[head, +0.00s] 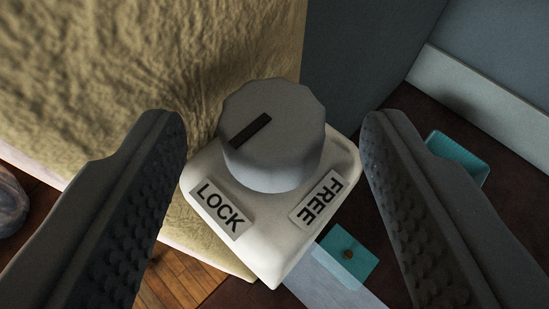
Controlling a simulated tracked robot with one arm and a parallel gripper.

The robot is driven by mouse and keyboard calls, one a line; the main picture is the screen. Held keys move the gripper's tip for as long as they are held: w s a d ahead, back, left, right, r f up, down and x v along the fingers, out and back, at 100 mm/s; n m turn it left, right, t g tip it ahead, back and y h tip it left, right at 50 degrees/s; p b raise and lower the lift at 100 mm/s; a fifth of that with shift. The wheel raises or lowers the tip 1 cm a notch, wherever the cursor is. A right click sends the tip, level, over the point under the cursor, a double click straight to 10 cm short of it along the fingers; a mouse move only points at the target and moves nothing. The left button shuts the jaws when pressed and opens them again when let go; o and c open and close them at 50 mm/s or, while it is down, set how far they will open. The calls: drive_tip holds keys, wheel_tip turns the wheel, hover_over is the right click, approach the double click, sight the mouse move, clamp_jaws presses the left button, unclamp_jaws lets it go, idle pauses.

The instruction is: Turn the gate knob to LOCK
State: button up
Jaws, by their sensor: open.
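The gate knob (272,150) is a grey, scalloped cylinder on a white rounded base (262,240) in the middle of the head view. A dark line on its top runs from near its middle to its lower-left rim, on the side of the LOCK label (220,208). The FREE label (318,200) is on the base at lower right. My gripper (274,117) is open, with one ridged finger on each side of the knob. Gaps show between both fingers and the knob. The gripper holds nothing.
A yellowish, rough-textured surface (130,70) fills the upper left behind the base. A rounded bluish object (10,203) shows at the left edge.

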drive_tip(key=v, duration=1.3)
drive_tip(key=shift+s, duration=0.3)
drive_tip(key=shift+r, duration=0.1)
drive_tip(key=s+a+r+t, duration=0.1)
drive_tip(key=s+a+r, duration=0.7)
drive_tip(key=s+r, duration=0.3)
drive_tip(key=s+a+r, duration=0.8)
drive_tip(key=s+r, duration=0.3)
drive_tip(key=r, duration=0.2)
drive_tip(key=shift+r+t, duration=0.35)
drive_tip(key=shift+t, duration=0.05)
idle(0.7)
